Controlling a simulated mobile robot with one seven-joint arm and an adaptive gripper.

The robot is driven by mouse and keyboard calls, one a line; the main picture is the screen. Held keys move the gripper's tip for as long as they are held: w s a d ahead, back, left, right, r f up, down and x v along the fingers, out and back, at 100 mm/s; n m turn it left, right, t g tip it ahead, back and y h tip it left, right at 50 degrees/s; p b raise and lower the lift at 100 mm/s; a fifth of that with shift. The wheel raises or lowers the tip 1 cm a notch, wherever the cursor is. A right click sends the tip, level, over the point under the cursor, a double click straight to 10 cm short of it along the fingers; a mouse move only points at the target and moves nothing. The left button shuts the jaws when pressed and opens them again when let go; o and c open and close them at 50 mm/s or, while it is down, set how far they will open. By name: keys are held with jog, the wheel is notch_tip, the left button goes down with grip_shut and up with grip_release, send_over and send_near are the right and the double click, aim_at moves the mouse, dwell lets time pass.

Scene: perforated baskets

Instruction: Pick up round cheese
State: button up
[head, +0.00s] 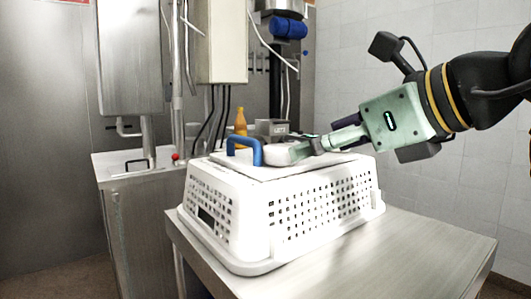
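A white perforated basket (312,207) stands upside down on a metal table, its flat base facing up. A pale, low object with a rounded edge (282,154) lies on top of it; it may be the round cheese, but I cannot tell for sure. My gripper (312,146) reaches in from the right, low over the basket's top. Its fingertips are at the right side of the pale object and partly cover it. I cannot tell whether they touch it or how far apart the fingers are.
A blue handle-shaped item (257,153) stands on the basket's top, left of the pale object. An orange bottle (240,122) and a grey box (271,127) show behind. The metal table (420,245) is bare at the front right. A metal cabinet (145,215) stands at left.

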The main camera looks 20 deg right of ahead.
aim_at(289, 166)
jog(key=p+x, duration=0.1)
jog(key=x, duration=0.7)
jog(key=shift+w+d, duration=0.1)
jog(key=shift+w, duration=0.2)
jog(key=shift+f, duration=0.1)
jog(key=shift+c, duration=0.2)
jog(key=shift+f, duration=0.15)
jog(key=c, duration=1.2)
